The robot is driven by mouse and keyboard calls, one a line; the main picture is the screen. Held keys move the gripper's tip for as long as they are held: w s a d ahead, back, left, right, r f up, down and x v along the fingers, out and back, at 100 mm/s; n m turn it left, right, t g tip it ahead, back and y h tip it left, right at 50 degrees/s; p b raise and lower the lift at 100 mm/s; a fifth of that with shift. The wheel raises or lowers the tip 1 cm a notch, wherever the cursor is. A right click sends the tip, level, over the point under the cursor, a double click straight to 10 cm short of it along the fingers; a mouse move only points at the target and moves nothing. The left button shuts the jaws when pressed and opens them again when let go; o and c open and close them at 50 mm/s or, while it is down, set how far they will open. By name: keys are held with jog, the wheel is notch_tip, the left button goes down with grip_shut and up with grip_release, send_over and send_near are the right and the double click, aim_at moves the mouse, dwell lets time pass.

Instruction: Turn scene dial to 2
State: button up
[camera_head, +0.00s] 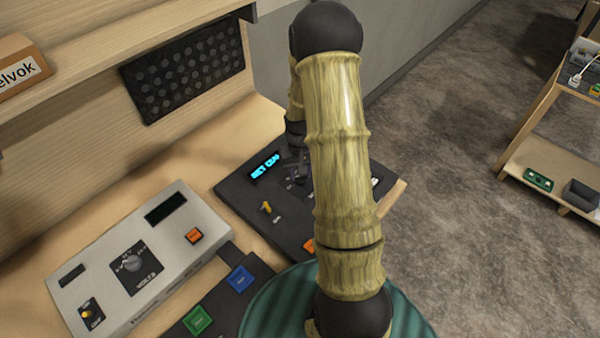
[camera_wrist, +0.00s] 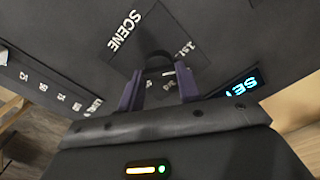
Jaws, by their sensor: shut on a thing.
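The dark console (camera_head: 232,190) stands on the wooden bench, with a lit cyan display (camera_head: 265,166). In the wrist view the scene dial (camera_wrist: 154,60) is a dark round knob beside the printed word SCENE. My gripper (camera_wrist: 158,88) is over it, with its two purple fingers on either side of the knob, shut on it. The fingers and gripper body hide part of the dial's marks, so I cannot tell which number it points at. The display (camera_wrist: 238,86) also shows in the wrist view, partly cut off. In the head view my arm hides most of the dial.
A light grey box (camera_head: 140,265) with a VOLTS knob and an orange button stands left of the console. Blue (camera_head: 240,278) and green (camera_head: 197,320) buttons sit in front. A black perforated panel (camera_head: 188,70) is on the back wall. A shelf (camera_head: 545,165) stands at the right.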

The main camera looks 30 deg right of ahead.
jog(key=m+b, duration=0.1)
jog(key=m, duration=0.5)
jog(key=shift+m, duration=0.3)
dwell(0.4)
jog(key=o, duration=1)
jog(key=shift+r, duration=0.15)
notch_tip(320, 180, up, 17)
jog(key=shift+r+b, duration=0.1)
jog(key=shift+b, duration=0.95)
